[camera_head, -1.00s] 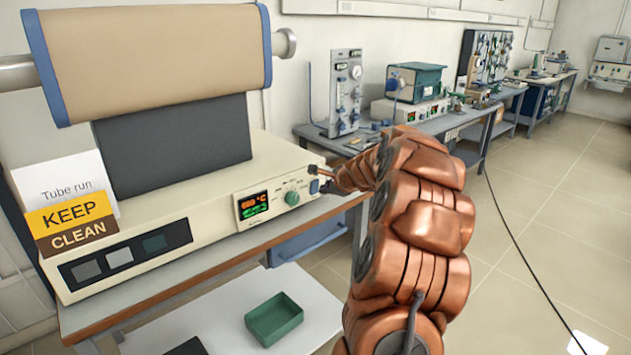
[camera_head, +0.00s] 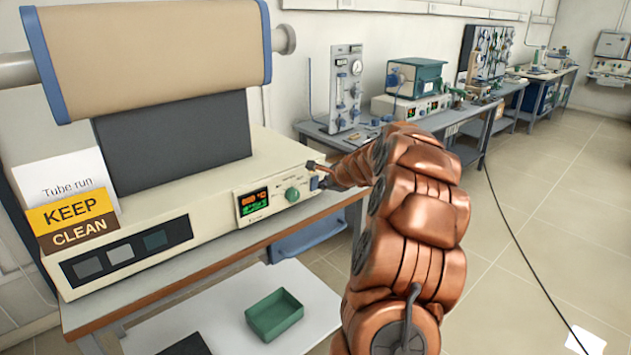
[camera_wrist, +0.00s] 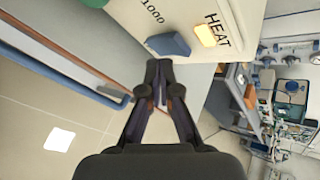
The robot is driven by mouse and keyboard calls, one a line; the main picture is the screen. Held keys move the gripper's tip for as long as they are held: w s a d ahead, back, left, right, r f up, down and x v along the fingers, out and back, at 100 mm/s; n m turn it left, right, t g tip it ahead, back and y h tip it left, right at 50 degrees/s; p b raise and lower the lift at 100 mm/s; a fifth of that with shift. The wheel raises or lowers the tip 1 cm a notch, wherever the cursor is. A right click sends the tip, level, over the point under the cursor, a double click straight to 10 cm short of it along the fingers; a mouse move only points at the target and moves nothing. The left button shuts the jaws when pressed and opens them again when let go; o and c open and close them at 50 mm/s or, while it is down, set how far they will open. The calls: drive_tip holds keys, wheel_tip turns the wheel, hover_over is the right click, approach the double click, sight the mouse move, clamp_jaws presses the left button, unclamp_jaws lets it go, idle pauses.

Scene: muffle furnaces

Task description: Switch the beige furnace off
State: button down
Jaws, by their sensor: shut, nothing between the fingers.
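The beige furnace (camera_head: 215,200) stands on a bench at the left, its tan tube body with blue end rims above a cream control box. Its display (camera_head: 253,203) is lit red and green, with a green knob (camera_head: 292,195) to its right. A blue switch (camera_wrist: 168,43) shows in the wrist view between the "1000" mark and a glowing amber HEAT lamp (camera_wrist: 206,35). My gripper (camera_wrist: 160,68) is shut and empty, its fingertips just below the switch in the picture; whether they touch it I cannot tell. In the head view my arm partly hides that corner.
A green tray (camera_head: 275,315) lies on the white lower shelf. A yellow "KEEP CLEAN" sign (camera_head: 72,218) stands on the furnace's left. A second bench behind holds a green-topped unit (camera_head: 415,78) and a gauge panel (camera_head: 346,88). The tiled floor at right is open, with a cable across it.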

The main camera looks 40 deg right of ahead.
idle(0.7)
drive_tip(key=shift+w+r+p, duration=0.1)
drive_tip(key=shift+w+p, duration=0.3)
drive_tip(key=shift+p, duration=0.15)
drive_tip(key=shift+w, duration=0.3)
idle(0.5)
drive_tip(key=shift+s, duration=0.1)
drive_tip(key=shift+s, duration=0.65)
drive_tip(key=s, duration=0.5)
drive_tip(key=shift+f, duration=0.4)
idle(0.5)
